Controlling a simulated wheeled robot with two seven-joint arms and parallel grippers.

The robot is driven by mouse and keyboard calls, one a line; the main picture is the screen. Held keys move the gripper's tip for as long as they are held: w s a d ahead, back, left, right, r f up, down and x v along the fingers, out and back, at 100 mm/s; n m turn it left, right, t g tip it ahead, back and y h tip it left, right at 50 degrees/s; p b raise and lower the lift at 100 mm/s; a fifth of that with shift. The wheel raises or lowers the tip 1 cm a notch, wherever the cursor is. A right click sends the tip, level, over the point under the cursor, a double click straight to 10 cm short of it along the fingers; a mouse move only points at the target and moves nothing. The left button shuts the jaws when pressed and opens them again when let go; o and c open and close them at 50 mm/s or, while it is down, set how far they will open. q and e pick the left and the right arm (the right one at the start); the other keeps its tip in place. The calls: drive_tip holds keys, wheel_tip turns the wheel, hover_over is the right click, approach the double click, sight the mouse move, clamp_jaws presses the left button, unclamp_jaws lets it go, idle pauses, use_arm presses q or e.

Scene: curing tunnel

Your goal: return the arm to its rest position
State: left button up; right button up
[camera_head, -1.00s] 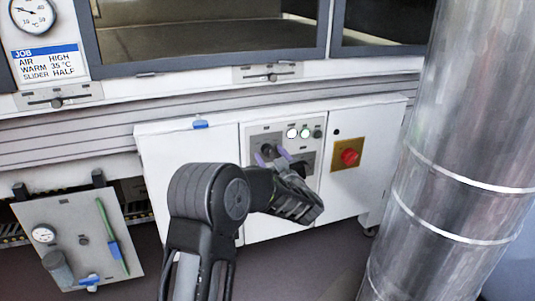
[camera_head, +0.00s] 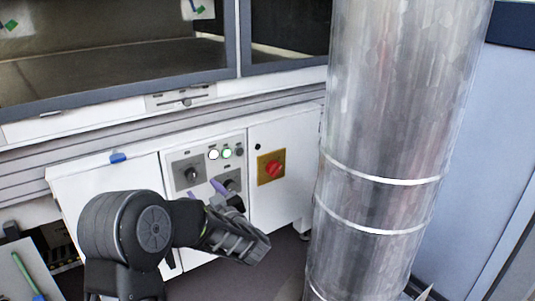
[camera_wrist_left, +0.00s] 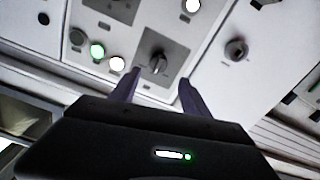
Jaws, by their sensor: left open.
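My left gripper (camera_head: 206,192) is open and empty. Its two purple fingers point at the white control cabinet (camera_head: 105,195), just below the left dark rotary knob (camera_head: 191,174) of the grey panel. In the left wrist view the open fingers (camera_wrist_left: 158,86) frame a dark rotary knob (camera_wrist_left: 157,63) beyond their tips; the jaws are not closed on it. My left arm (camera_head: 135,235) comes in from below, bent at a dark round joint, and hides part of the cabinet front. My right gripper is not in view.
A large shiny metal duct (camera_head: 385,130) stands close on the right. A red rotary switch (camera_head: 272,168) on a yellow plate sits right of the lit indicators (camera_head: 220,154). The slider (camera_head: 186,102) is above the cabinet. Dark floor shows between cabinet and duct.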

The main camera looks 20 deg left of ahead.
use_arm(q)
drive_tip(key=w+d+f+m+t+h, duration=0.3)
drive_tip(key=w+d+f+m+h, duration=0.1)
drive_tip(key=d+f+h, duration=0.5)
drive_tip(key=s+d+f+m+g+h, duration=0.2)
drive_tip(key=s+d+f+h, duration=0.15)
drive_tip(key=d+f, duration=0.35)
drive_tip(key=s+d+f+m+g+h, duration=0.2)
drive_tip(key=s+d+f, duration=0.3)
drive_tip(key=f, duration=0.5)
drive_tip(key=s+d+f+m+g+h, duration=0.1)
drive_tip(key=s+d+f+g, duration=0.3)
drive_tip(key=s, duration=0.5)
drive_tip(key=s+d+f+m+g+h, duration=0.1)
drive_tip(key=s+d+f+g+h, duration=0.1)
drive_tip(key=s+d+f, duration=0.55)
drive_tip(key=s+d+f+m+g+h, duration=0.15)
drive_tip(key=s+f, duration=0.25)
drive_tip(key=s, duration=0.6)
wheel_tip(320, 180, up, 30)
drive_tip(key=s+d+g+p, duration=0.1)
drive_tip(key=p, duration=2.8)
drive_tip(key=shift+d+f, duration=0.15)
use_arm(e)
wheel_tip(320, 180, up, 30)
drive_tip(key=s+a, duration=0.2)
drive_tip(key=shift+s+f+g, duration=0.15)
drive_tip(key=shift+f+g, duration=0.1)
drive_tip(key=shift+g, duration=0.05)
